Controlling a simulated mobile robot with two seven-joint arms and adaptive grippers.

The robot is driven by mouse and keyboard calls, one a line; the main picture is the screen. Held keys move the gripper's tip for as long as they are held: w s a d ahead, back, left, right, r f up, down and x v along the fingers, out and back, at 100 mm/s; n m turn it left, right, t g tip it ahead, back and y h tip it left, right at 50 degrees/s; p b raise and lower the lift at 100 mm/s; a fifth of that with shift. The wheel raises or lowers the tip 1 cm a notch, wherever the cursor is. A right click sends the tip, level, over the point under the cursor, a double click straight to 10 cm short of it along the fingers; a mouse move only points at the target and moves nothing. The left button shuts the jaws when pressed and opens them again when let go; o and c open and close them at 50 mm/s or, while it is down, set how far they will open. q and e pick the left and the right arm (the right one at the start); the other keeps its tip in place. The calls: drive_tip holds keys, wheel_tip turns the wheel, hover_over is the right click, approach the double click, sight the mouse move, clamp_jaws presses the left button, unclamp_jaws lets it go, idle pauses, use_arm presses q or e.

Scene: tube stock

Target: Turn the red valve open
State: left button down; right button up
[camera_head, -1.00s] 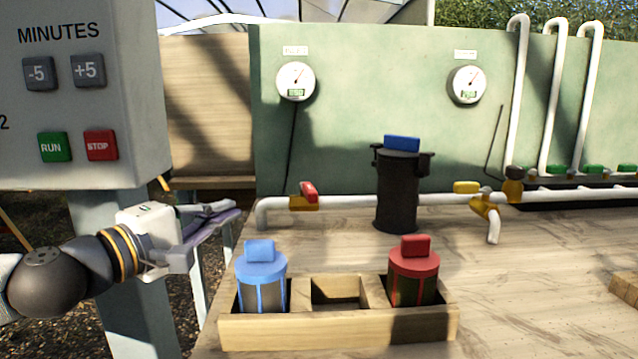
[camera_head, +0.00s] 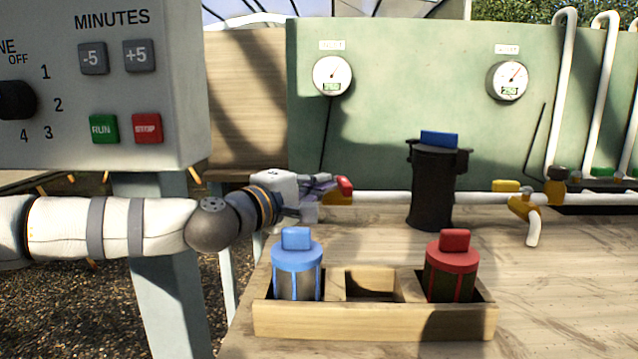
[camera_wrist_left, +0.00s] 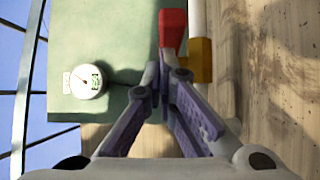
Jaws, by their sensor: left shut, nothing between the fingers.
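The red valve handle (camera_head: 345,186) sits on a yellow valve body (camera_head: 338,198) on the white pipe, at the left end of the green panel. My left gripper (camera_head: 330,185) is shut and empty, with its fingertips right at the handle. In the left wrist view the red handle (camera_wrist_left: 173,28) lies just beyond the closed fingertips (camera_wrist_left: 165,65), with the yellow body (camera_wrist_left: 201,60) beside them. I cannot tell whether the tips touch the handle. The gripper hides the pipe's left end in the head view. My right gripper is not in view.
A wooden rack (camera_head: 375,320) holds a blue-capped canister (camera_head: 297,262) and a red-capped canister (camera_head: 451,262). A black housing with a blue top (camera_head: 433,190) stands right of the valve. A control box (camera_head: 100,80) hangs above my left arm.

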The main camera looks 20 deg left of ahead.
sight(341, 183)
use_arm(q)
drive_tip(key=shift+w+d, duration=0.1)
drive_tip(key=shift+d, duration=1.55)
